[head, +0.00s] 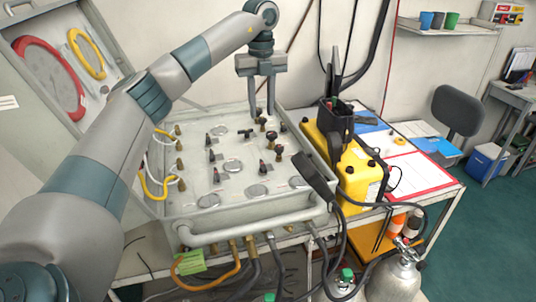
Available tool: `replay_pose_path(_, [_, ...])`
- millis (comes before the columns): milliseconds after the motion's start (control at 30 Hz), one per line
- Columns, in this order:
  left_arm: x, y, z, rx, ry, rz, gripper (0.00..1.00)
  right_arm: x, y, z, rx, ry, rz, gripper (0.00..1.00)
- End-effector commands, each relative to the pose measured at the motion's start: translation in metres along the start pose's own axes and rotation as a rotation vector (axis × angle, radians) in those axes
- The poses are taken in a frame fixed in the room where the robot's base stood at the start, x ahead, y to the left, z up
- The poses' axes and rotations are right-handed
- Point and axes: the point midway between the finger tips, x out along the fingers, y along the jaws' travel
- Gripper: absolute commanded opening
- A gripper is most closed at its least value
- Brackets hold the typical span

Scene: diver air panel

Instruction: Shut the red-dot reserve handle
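The air panel (238,145) is a pale grey box face with several small dark handles and round gauges. A handle (264,168) at its lower middle seems to have a reddish mark. Other dark handles look similar, and I cannot tell for sure which one has the red dot or how it is turned. My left gripper (261,110) points down over the back right part of the panel. Its two fingers are apart with nothing between them. The fingertips appear close to a dark round knob (262,122); contact is not clear. My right gripper is not in view.
A yellow box (358,175) with black gear stands right of the panel, and a black handset (315,178) overlaps the panel's right edge. Hoses hang at the front. The open case lid (25,85) is at left. A gas cylinder (395,275) stands at lower right.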

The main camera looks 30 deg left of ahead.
Motion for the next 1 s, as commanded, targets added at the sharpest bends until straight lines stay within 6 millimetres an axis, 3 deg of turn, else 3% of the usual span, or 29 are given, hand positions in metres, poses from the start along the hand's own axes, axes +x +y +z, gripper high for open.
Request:
replay_pose_path(367, [0.001, 0.0, 0.0, 0.0, 0.0, 0.0, 0.29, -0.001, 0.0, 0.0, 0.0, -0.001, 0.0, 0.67])
replay_pose_path(567, [0.011, 0.0, 0.0, 0.0, 0.001, 0.0, 0.29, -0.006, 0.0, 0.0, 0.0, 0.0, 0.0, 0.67])
replay_pose_path(1000, [0.078, 0.001, -0.001, 0.001, 0.003, 0.003, 0.29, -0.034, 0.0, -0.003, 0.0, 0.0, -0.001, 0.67])
